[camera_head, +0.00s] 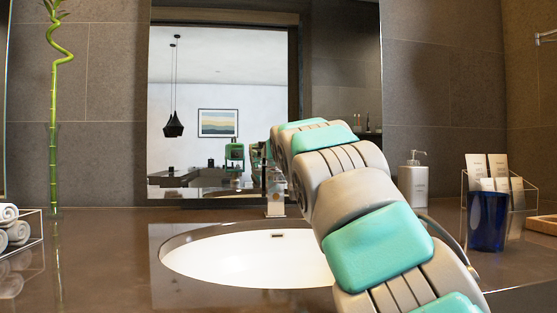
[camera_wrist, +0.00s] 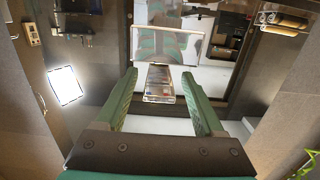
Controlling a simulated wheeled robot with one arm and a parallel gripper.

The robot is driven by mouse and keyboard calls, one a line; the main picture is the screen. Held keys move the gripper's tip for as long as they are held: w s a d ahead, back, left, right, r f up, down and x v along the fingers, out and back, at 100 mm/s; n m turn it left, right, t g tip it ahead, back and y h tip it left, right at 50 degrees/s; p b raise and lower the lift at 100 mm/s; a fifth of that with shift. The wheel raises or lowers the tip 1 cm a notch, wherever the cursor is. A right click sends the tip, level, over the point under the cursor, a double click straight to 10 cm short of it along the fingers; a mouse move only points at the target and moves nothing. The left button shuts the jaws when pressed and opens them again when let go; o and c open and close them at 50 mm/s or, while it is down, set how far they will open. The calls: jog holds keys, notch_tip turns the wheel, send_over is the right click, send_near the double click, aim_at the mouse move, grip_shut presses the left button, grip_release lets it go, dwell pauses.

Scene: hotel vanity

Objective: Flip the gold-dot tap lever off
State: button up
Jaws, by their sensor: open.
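The chrome tap (camera_head: 275,197) stands at the back rim of the white sink, partly hidden by my arm in the head view. In the wrist view a shiny block (camera_wrist: 159,84), seemingly part of the tap, shows between the finger tips. A wider reflective plate (camera_wrist: 168,43) shows just beyond it. I cannot make out a gold dot or the lever's tilt. My gripper (camera_wrist: 160,73) is open, with its two green fingers apart on either side of the block and no clear contact.
The sink (camera_head: 235,262) lies below my arm. A mirror (camera_head: 215,70) rises behind the tap. To the right stand a soap dispenser (camera_head: 413,182) and a blue cup (camera_head: 487,222). Rolled towels (camera_head: 17,232) and bamboo (camera_head: 54,120) are at left.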

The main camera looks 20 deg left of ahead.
jog(key=b+v, duration=0.1)
jog(key=v, duration=0.2)
jog(key=shift+s+d+f, duration=0.15)
jog(key=shift+s+d, duration=0.05)
jog(key=shift+s, duration=0.1)
jog(key=shift+v, duration=0.9)
jog(key=shift+s+d, duration=0.1)
